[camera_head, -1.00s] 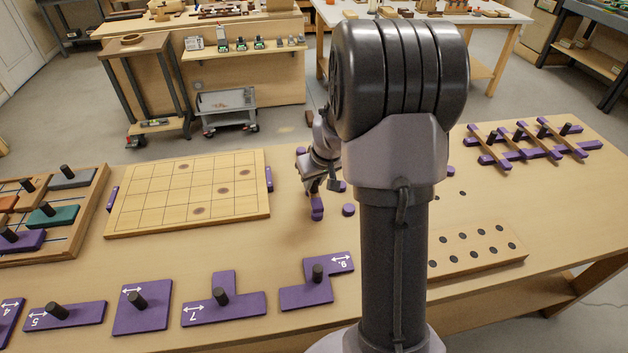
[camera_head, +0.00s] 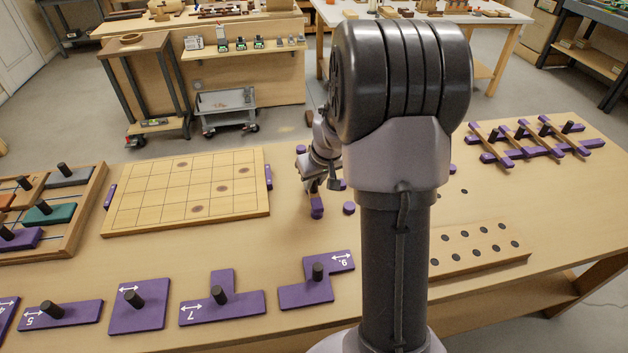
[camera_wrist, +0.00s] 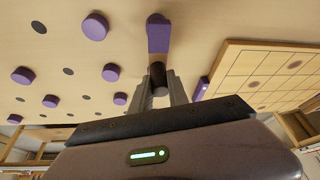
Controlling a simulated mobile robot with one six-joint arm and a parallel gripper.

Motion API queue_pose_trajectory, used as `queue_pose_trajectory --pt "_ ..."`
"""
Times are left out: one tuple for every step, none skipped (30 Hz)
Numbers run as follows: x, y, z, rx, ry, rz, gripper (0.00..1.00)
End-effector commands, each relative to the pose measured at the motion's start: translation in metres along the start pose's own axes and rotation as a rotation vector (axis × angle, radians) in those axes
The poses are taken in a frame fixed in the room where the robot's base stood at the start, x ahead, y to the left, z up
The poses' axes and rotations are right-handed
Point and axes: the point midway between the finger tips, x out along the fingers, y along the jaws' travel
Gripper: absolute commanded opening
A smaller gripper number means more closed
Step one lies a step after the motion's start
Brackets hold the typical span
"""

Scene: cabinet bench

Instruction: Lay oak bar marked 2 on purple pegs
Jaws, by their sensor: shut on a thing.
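My gripper (camera_wrist: 158,92) is shut on the dark knob (camera_wrist: 157,75) of a bar (camera_wrist: 158,35). The bar's end that shows past the knob is purple. Its number does not show, and much of it is hidden behind the knob and fingers. Several round purple pegs (camera_wrist: 95,27) stand to the left in the wrist view, with dark round spots among them. In the head view my gripper (camera_head: 317,188) is low over the bench, left of my arm column, with the bar's purple end (camera_head: 317,208) below it. A purple peg (camera_head: 349,208) shows just right of it. I cannot tell whether the bar touches any pegs.
A gridded board (camera_head: 150,205) lies to the left. Purple knobbed pieces (camera_head: 222,307) line the front edge. A plate with dark holes (camera_head: 480,250) lies right of my column. Several purple-ended, knobbed oak bars (camera_head: 492,147) stand at the back right. My arm hides the bench middle.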

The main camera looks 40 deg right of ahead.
Motion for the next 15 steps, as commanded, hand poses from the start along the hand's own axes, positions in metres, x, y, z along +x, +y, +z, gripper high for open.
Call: queue_pose_trajectory --pt "-0.0006 0.0001 -0.0004 0.000 0.000 0.000 0.00" --pt "-0.0006 0.0001 -0.0004 0.000 0.000 0.000 0.00" --pt "-0.0007 0.0001 -0.0004 0.000 0.000 0.000 0.00" --pt "-0.0006 0.0001 -0.0004 0.000 0.000 0.000 0.00" --pt "-0.0006 0.0001 -0.0004 0.000 0.000 0.000 0.00" --pt "-0.0006 0.0001 -0.0004 0.000 0.000 0.000 0.00" --pt "-0.0006 0.0001 -0.0004 0.000 0.000 0.000 0.00" --pt "-0.0006 0.0001 -0.0004 0.000 0.000 0.000 0.00" --pt "-0.0004 0.0001 -0.0003 0.000 0.000 0.000 0.00" --pt "0.0000 0.0001 -0.0002 0.000 0.000 0.000 0.00" --pt "0.0005 0.0001 0.0001 0.000 0.000 0.000 0.00" --pt "0.0015 0.0001 0.0005 0.000 0.000 0.000 0.00" --pt "0.0025 0.0001 0.0009 0.000 0.000 0.000 0.00" --pt "0.0035 0.0001 0.0013 0.000 0.000 0.000 0.00" --pt "0.0050 0.0001 0.0019 0.000 0.000 0.000 0.00"
